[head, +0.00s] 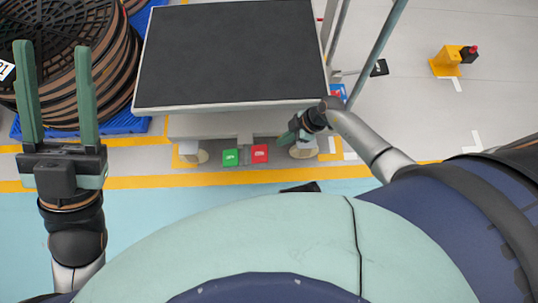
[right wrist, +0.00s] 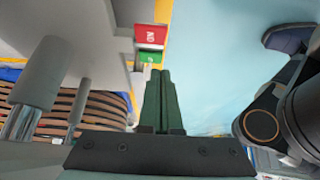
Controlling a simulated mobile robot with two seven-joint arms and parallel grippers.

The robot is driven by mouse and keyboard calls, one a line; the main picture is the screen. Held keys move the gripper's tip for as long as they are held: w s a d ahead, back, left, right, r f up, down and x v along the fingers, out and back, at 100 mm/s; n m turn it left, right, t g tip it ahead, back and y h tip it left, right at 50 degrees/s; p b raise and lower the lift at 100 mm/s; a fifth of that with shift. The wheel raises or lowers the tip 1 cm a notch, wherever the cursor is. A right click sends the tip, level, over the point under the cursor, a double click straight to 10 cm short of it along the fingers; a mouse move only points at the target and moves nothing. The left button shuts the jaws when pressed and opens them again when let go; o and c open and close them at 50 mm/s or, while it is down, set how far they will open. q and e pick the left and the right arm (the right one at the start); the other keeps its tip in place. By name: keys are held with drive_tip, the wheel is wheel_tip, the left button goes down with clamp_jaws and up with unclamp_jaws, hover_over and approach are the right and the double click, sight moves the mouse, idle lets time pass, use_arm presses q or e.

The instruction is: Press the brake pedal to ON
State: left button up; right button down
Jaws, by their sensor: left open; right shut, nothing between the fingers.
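Low under the dark-topped table, near the floor, are two small pedal pads side by side: a green pad (head: 231,157) and a red pad (head: 260,154). In the right wrist view the red pad (right wrist: 151,34) bears white lettering that looks like "ON", and the green pad (right wrist: 149,57) lies just nearer. My right gripper (head: 286,137) is shut and empty, to the right of the red pad. Its closed fingers (right wrist: 160,75) point toward the pads, apart from them as far as I can tell. My left gripper (head: 55,92) is open and empty, raised at the left.
The dark-topped table (head: 235,55) stands over the pads, with round feet on either side. Large cable reels (head: 60,60) sit on blue pallets at the left. A yellow post with a red button (head: 447,62) stands far right. The blue-green floor in front is clear.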

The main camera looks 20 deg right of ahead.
drive_tip(key=b, duration=0.7)
hover_over(263, 159)
drive_tip(key=d, duration=0.1)
drive_tip(key=f, duration=0.8)
drive_tip(key=shift+s+d+f, duration=0.1)
drive_tip(key=shift+d+f, duration=0.1)
drive_tip(key=shift+f, duration=0.15)
wheel_tip(263, 159, down, 2)
drive_tip(key=shift+d+f+b, duration=0.1)
drive_tip(key=shift+d+b, duration=0.05)
drive_tip(key=shift+b, duration=0.8)
drive_tip(key=shift+s+d+f+b, duration=0.15)
drive_tip(key=shift+d+f+b, duration=0.1)
drive_tip(key=shift+f+b, duration=0.4)
use_arm(q)
wheel_tip(263, 159, down, 11)
drive_tip(key=d+g, duration=0.1)
drive_tip(key=shift+w, duration=0.25)
drive_tip(key=shift+r+n, duration=0.25)
drive_tip(key=shift+n, duration=0.15)
